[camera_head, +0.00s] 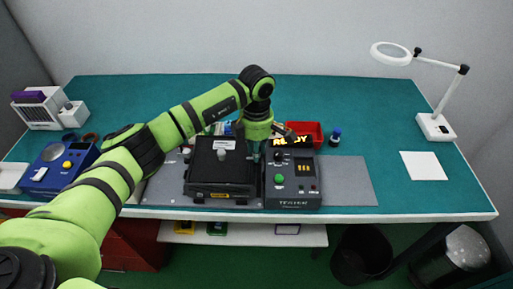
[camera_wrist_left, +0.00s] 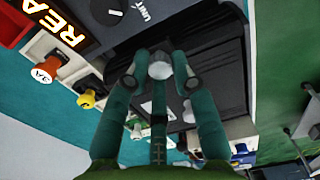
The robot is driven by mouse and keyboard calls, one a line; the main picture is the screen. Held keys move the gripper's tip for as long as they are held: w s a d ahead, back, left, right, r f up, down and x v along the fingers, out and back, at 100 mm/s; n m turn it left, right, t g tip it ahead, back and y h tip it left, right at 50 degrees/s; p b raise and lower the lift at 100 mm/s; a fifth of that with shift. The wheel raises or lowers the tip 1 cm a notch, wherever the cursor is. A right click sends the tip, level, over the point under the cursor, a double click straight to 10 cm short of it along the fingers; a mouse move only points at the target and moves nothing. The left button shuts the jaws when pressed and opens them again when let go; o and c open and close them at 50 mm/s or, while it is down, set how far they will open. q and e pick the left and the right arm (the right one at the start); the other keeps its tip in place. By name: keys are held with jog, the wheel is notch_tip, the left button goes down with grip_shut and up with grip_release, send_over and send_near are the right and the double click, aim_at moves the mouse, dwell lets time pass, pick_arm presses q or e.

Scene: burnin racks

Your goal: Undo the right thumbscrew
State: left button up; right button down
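The black-lidded box (camera_head: 218,178) stands on a grey mat at the table's middle. A pale round knob (camera_head: 221,154) sits on top of its lid. My left gripper (camera_head: 256,152) points down at the box's right side, beside the tester. In the left wrist view its two teal fingers (camera_wrist_left: 161,66) stand on both sides of a silver round screw head, the right thumbscrew (camera_wrist_left: 160,70), and seem to touch it. The gripper hides this thumbscrew in the head view. My right gripper is not in view.
The tester (camera_head: 292,184) with a lit display stands close on the right. A red bin (camera_head: 304,132) and a blue-capped bottle (camera_head: 335,137) are behind it. A blue device (camera_head: 60,166) is at left. A magnifier lamp (camera_head: 437,126) and white sheet (camera_head: 423,166) are at right.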

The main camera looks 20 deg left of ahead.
pick_arm(q)
grip_shut()
jog(key=shift+f+n+b, duration=0.15)
jog(key=shift+n+b, duration=1.05)
jog(key=shift+n, duration=0.5)
jog(key=n+b, duration=0.3)
jog(key=n, duration=0.2)
jog(key=n+b, duration=0.1)
jog(key=n, duration=0.4)
jog(key=shift+b, duration=0.35)
jog(key=shift+n+b, duration=0.7)
jog(key=shift+n, duration=1.5)
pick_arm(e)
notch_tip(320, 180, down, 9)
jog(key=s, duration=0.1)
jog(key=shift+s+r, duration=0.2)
pick_arm(q)
jog(key=o, duration=0.8)
grip_release()
